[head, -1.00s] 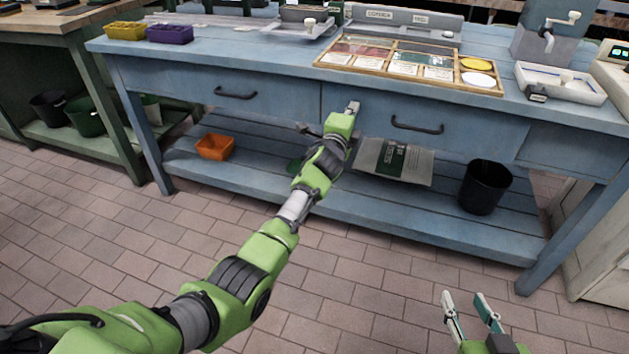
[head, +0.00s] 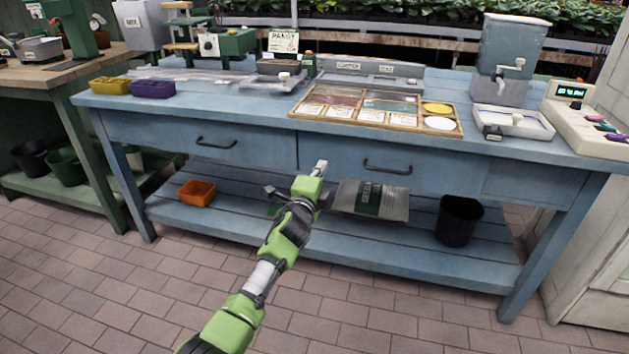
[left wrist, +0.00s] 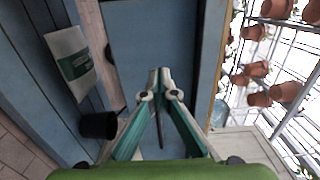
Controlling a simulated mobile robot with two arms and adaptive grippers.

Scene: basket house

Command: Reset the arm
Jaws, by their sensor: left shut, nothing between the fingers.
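My left arm reaches from the bottom of the head view toward the front of the blue workbench (head: 240,160). My left gripper (head: 320,168) is in front of the bench, between its two drawer handles. In the left wrist view, the left gripper (left wrist: 160,72) has its fingertips together with nothing between them. The blue drawer front (left wrist: 150,35) lies beyond the fingertips. My right gripper does not show in either view.
On the lower shelf are an orange bin (head: 196,193), a bag (head: 372,200) and a black bucket (head: 459,220). The benchtop holds a wooden tray (head: 450,130), a scale (head: 512,122) and a blue dispenser (head: 507,60). The tiled floor in front is clear.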

